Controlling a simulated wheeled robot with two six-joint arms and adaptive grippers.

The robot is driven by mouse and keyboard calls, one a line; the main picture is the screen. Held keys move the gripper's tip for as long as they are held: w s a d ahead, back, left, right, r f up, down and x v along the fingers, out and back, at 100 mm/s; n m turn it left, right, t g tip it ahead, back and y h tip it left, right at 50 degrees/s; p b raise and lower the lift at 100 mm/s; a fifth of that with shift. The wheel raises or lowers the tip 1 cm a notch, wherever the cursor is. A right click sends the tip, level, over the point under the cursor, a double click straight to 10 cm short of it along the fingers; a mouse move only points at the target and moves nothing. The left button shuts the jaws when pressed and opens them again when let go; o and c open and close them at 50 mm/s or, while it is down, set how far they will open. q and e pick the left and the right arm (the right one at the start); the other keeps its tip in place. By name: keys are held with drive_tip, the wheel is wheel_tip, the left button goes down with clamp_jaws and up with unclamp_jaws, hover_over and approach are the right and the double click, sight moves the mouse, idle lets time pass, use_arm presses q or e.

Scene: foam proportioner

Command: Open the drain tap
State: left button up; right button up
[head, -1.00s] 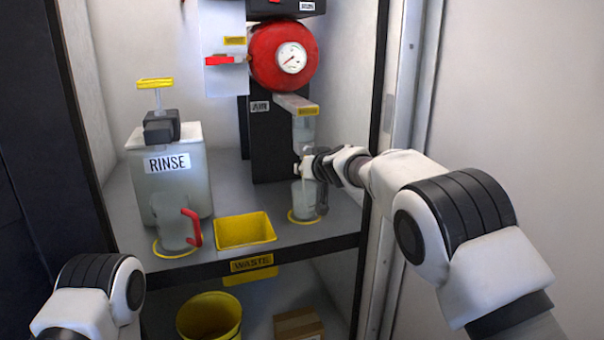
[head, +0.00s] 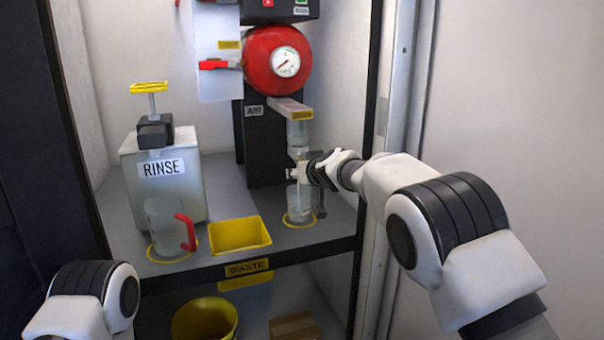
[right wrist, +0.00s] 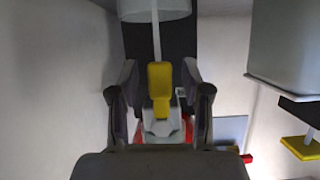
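The drain tap's yellow lever (right wrist: 160,85) shows between the fingers of my right gripper (right wrist: 160,80) in the right wrist view. The fingers stand apart, one on each side, with gaps to the lever. A thin pale stream runs between the tap and a clear cup (right wrist: 155,10). In the head view my right gripper (head: 304,172) is at the tap, under the clear tube (head: 298,132) and just above the cup (head: 299,205); it hides the lever there. The cup stands in a yellow ring on the shelf. My left gripper is out of frame.
A RINSE tank (head: 165,190) with a yellow pump handle stands at left, a clear jug (head: 165,225) with a red handle before it. A yellow tray (head: 240,235) lies mid-shelf. A red tank with a gauge (head: 275,60) is above. The cabinet's right wall is close to my right arm.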

drive_tip(key=v, duration=0.7)
drive_tip(key=shift+s, duration=0.25)
idle(0.3)
